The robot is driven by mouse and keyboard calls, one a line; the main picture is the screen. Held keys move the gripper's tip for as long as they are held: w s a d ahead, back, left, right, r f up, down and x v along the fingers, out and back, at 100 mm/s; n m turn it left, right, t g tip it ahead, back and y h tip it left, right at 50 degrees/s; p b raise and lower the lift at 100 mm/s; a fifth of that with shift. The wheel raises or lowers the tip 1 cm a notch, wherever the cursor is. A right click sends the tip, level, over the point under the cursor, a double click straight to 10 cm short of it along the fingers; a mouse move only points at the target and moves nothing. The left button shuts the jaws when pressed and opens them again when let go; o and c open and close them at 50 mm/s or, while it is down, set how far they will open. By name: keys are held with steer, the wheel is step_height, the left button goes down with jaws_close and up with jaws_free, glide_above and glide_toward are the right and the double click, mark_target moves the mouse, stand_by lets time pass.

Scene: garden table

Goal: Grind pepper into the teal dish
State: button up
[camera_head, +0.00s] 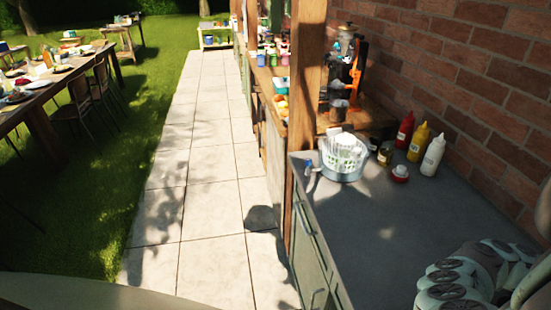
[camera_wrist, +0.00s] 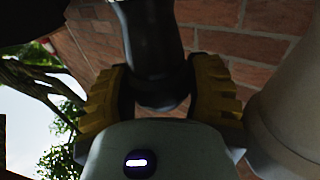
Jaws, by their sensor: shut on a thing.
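In the wrist view my gripper (camera_wrist: 160,88) has its yellow ribbed fingers shut on a dark, smooth, rounded thing (camera_wrist: 153,45), which looks like the pepper mill. Its top runs out of the picture, and brick wall shows behind it. In the head view I cannot make out the gripper or the mill. A small teal thing (camera_head: 281,84) sits on the far counter beyond the wooden post; it may be the teal dish, but it is too small to be sure. No pepper is visible.
On the near grey counter (camera_head: 375,225) stand a white basket (camera_head: 344,155), a red bottle (camera_head: 404,130), a yellow bottle (camera_head: 418,142) and a white bottle (camera_head: 433,155). A wooden post (camera_head: 304,100) rises at its left corner. Brick wall lies behind; the paved path (camera_head: 210,190) is clear.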

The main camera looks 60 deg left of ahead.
stand_by(0.4)
steer(key=o, duration=1)
steer(key=shift+c, duration=0.2)
steer(key=shift+n+t, duration=0.3)
steer(key=shift+t, duration=0.1)
